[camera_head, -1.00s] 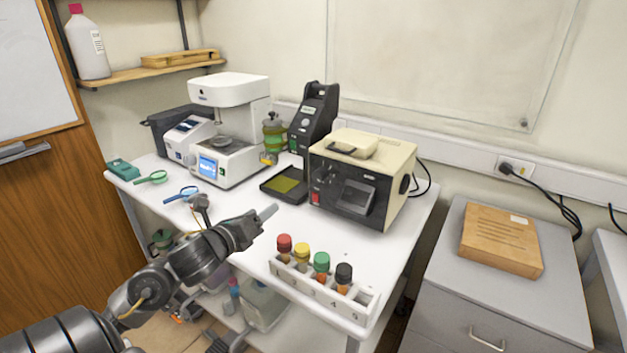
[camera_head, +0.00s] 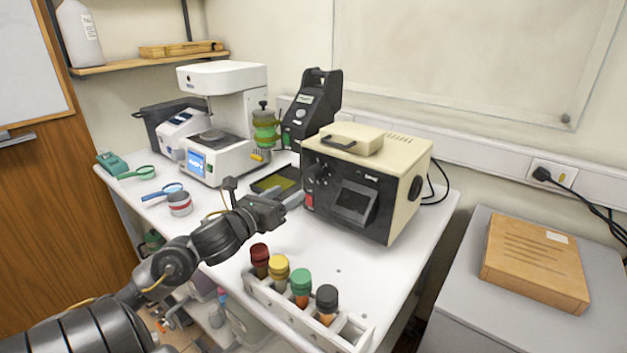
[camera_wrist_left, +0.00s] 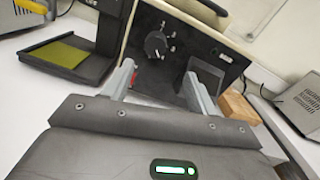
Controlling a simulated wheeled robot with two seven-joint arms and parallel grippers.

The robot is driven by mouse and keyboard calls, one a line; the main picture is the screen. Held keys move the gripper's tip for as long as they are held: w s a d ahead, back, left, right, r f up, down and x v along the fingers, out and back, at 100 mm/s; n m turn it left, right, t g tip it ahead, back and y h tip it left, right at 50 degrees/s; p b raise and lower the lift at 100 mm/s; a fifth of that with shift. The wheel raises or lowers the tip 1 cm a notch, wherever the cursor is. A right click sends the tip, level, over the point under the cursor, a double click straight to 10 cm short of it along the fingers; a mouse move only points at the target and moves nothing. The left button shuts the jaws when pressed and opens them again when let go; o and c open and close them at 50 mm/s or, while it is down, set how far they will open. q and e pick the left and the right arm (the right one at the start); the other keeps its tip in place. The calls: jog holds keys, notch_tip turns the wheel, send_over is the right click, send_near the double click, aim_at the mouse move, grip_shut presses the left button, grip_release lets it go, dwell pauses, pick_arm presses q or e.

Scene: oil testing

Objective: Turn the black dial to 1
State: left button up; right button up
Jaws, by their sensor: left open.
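The black dial (camera_wrist_left: 155,43) is a round knob with markings around it on the dark front panel of the cream and black box machine (camera_head: 375,150). It shows clearly in the left wrist view; which mark it points to is too small to read. In the head view it is small, on the left of the panel. My left gripper (camera_head: 296,198) is open and empty in front of that panel's lower left. In the left wrist view its two fingers (camera_wrist_left: 160,85) reach toward the panel, below the dial and apart from it. My right gripper is not in view.
A rack (camera_head: 305,312) with several capped tubes stands at the table's front. A black device with a yellow-green plate (camera_wrist_left: 59,53) is left of the machine. A white instrument (camera_head: 222,125) stands farther left. A wooden box (camera_head: 535,262) lies on the right cabinet.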

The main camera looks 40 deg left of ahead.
aim_at(309, 177)
pick_arm(q)
jog(key=w, duration=0.3)
jog(key=w+a+p, duration=0.1)
jog(key=w, duration=0.1)
jog(key=w+p, duration=0.1)
jog(key=w, duration=0.2)
jog(key=shift+w+a, duration=0.15)
jog(key=shift+w, duration=0.2)
jog(key=shift+w+p, duration=0.3)
jog(key=shift+w, duration=0.3)
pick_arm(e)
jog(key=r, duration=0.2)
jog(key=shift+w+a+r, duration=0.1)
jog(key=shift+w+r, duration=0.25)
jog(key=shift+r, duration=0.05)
